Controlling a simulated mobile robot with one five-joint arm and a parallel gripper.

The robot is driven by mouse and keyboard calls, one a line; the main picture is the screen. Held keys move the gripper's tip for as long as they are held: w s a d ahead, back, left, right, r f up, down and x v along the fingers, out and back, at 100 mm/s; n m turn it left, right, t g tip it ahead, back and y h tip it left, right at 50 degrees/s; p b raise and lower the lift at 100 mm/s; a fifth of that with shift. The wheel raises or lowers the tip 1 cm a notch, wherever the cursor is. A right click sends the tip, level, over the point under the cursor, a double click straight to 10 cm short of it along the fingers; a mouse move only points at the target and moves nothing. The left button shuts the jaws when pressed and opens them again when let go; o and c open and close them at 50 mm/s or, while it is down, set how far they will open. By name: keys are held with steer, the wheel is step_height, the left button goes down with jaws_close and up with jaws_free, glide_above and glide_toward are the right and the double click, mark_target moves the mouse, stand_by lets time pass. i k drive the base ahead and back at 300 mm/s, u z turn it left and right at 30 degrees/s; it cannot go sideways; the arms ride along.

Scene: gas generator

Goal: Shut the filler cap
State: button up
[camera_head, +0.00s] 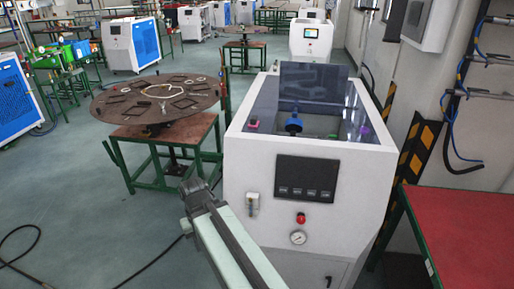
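The gas generator (262,195) is a white cabinet right of centre, with a dark blue see-through top. A dark panel (313,88) stands upright at the rear of this top, like a raised lid. A round blue cap-like part (293,125) sits in the open area in front of it. I cannot tell for sure which of these is the filler cap, nor whether the blue part is seated. My arm rises from the bottom edge, left of the cabinet front, and its visible joint is apart from the top. My gripper is not visible.
The cabinet front has a dark panel (305,179), a red button (301,218) and a gauge (298,238). A round brown table (155,113) stands left, a red-topped bench (465,225) right. A cable (150,262) lies on otherwise open floor at left.

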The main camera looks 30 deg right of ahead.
mark_target(294, 123)
steer(key=u, duration=0.05)
steer(key=k, duration=0.4)
steer(key=u, duration=1.25)
steer(key=i, duration=1.25)
steer(key=z, duration=2.05)
steer(key=i, duration=1)
steer(key=u, duration=0.1)
